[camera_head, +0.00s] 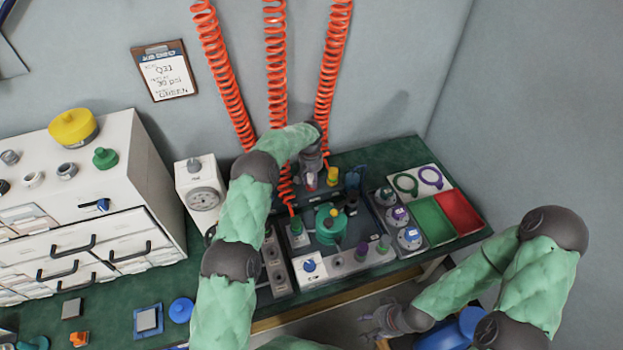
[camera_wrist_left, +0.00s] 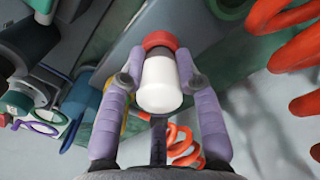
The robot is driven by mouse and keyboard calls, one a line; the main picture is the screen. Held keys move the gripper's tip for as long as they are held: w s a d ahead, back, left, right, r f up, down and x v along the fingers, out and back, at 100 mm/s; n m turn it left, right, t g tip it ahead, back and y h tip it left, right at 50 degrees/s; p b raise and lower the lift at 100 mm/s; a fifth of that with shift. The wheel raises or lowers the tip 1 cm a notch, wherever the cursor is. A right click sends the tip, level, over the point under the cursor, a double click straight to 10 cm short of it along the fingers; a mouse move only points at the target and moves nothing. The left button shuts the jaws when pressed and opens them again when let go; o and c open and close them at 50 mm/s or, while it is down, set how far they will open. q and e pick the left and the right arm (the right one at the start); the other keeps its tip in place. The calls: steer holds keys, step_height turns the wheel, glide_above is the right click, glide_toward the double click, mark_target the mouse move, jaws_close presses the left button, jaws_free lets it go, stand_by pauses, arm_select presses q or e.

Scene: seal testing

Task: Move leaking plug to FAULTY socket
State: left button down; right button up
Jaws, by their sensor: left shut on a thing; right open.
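My left gripper (camera_head: 312,178) reaches over the back of the test station. In the left wrist view its two lilac fingers (camera_wrist_left: 160,95) are shut on a white plug with a red end (camera_wrist_left: 160,85). I cannot read any FAULTY label, so I cannot tell which socket is the faulty one. Several grey sockets (camera_head: 274,262) sit in a strip at the station's left. My right gripper (camera_head: 385,322) is open and empty, low in front of the table's front edge.
Orange coiled hoses (camera_head: 277,60) hang behind the station, close to my left arm. A pressure gauge box (camera_head: 198,190) stands left of it. A green tray (camera_head: 432,220) and a red tray (camera_head: 461,212) lie at the right. A white drawer cabinet (camera_head: 120,215) fills the left.

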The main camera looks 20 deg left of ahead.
arm_select(q)
steer(key=shift+f, duration=0.15)
steer(key=c, duration=0.8)
jaws_free()
step_height(320, 180, up, 12)
steer(key=shift+a, duration=0.1)
